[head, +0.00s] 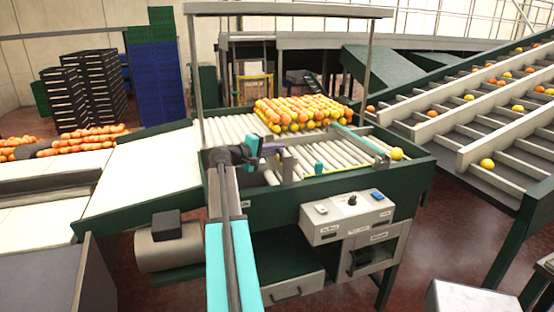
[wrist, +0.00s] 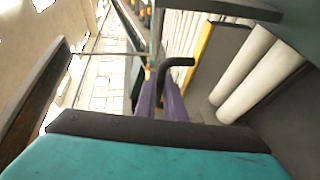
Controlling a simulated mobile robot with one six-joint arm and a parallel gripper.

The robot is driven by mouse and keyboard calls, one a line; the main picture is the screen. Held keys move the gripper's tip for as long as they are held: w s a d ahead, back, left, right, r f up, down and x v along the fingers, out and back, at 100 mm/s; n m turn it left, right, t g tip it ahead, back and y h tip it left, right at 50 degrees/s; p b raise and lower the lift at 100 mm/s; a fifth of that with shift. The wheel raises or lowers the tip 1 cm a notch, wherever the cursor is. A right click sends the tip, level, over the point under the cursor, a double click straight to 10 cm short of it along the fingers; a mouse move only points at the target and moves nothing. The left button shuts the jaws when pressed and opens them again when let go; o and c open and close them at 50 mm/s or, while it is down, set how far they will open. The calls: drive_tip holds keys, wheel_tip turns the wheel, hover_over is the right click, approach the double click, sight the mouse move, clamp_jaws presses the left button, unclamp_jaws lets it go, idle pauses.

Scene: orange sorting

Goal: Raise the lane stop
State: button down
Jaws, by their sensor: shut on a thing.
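My gripper (head: 270,147) is over the near left part of the roller table, its purple fingers pointing right. In the wrist view the fingers (wrist: 161,102) are close together on a dark bent handle (wrist: 178,63), whose hooked end sticks out above them. I take this handle to be the lane stop's. A grey-brown plate with a yellow edge (wrist: 215,60) stands just right of the fingers, beside white rollers. In the head view a small grey plate (head: 287,163) stands by the fingertips. How the handle joins the plate is hidden.
Oranges and yellow fruit (head: 300,112) are massed at the back of the rollers (head: 345,155). One yellow fruit (head: 397,154) sits at the right end. A control box (head: 347,217) is on the table front. A sloped sorting rack (head: 470,120) stands at right.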

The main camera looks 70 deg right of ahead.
drive_tip(key=shift+r, duration=1.3)
drive_tip(key=c, duration=1.8)
unclamp_jaws()
drive_tip(key=shift+c, duration=0.2)
drive_tip(key=b+v, duration=0.4)
drive_tip(key=v, duration=1)
drive_tip(key=shift+s, duration=0.1)
